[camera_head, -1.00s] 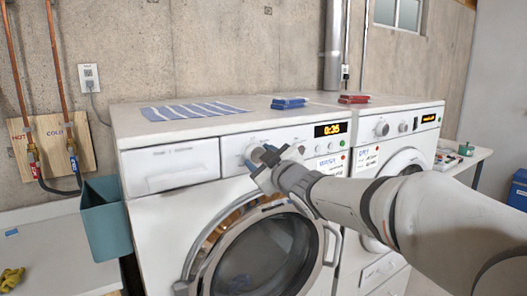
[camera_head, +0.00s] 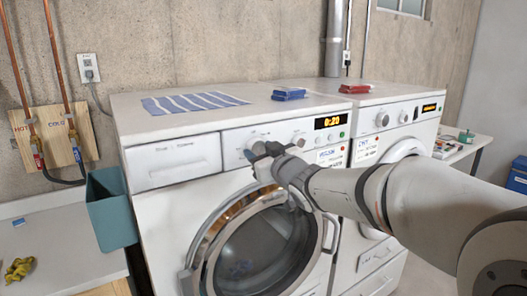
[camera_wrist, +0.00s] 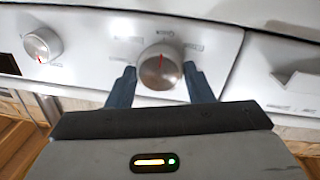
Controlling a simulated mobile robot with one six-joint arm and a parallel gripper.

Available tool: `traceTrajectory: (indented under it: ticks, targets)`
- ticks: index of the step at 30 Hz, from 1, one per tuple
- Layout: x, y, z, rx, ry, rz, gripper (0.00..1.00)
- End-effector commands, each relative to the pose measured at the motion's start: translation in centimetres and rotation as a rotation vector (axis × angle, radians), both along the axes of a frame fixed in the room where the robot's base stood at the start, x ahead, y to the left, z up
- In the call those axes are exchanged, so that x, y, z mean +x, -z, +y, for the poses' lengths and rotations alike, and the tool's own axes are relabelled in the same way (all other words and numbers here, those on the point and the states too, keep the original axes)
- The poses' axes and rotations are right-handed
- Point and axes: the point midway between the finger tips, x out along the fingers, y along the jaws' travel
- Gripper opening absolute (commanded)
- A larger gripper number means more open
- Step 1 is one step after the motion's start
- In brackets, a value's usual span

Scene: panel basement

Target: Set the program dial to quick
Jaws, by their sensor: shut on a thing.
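The program dial (camera_wrist: 161,67) is a round silver knob with a red pointer line on the left washer's control panel. Its pointer is towards the top of the wrist view; the labels around it are too blurred to read. My gripper (camera_wrist: 160,89) has a blue finger on either side of the dial and is shut on it. In the head view my gripper (camera_head: 262,150) is at the panel and hides most of the dial. The washer display (camera_head: 328,122) reads 0:20.
A smaller knob (camera_wrist: 42,45) sits beside the dial. The detergent drawer (camera_head: 172,162) is left of it in the head view. The round washer door (camera_head: 262,250) is below my gripper. A striped cloth (camera_head: 195,103) and a blue stack (camera_head: 289,93) lie on top.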

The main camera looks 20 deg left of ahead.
Motion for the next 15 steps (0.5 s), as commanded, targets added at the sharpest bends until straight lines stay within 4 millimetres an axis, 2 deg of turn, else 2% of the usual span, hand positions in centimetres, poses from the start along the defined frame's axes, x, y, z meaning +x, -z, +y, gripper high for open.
traceTrajectory:
  ticks: [6,7,15]
  targets:
    - [-0.03,-0.37,0.07,0.004,-0.003,-0.007,0.24]
    - [-0.03,-0.36,0.07,0.004,-0.003,-0.007,0.49]
    - [0.0,-0.13,0.02,0.001,-0.001,-0.003,0.69]
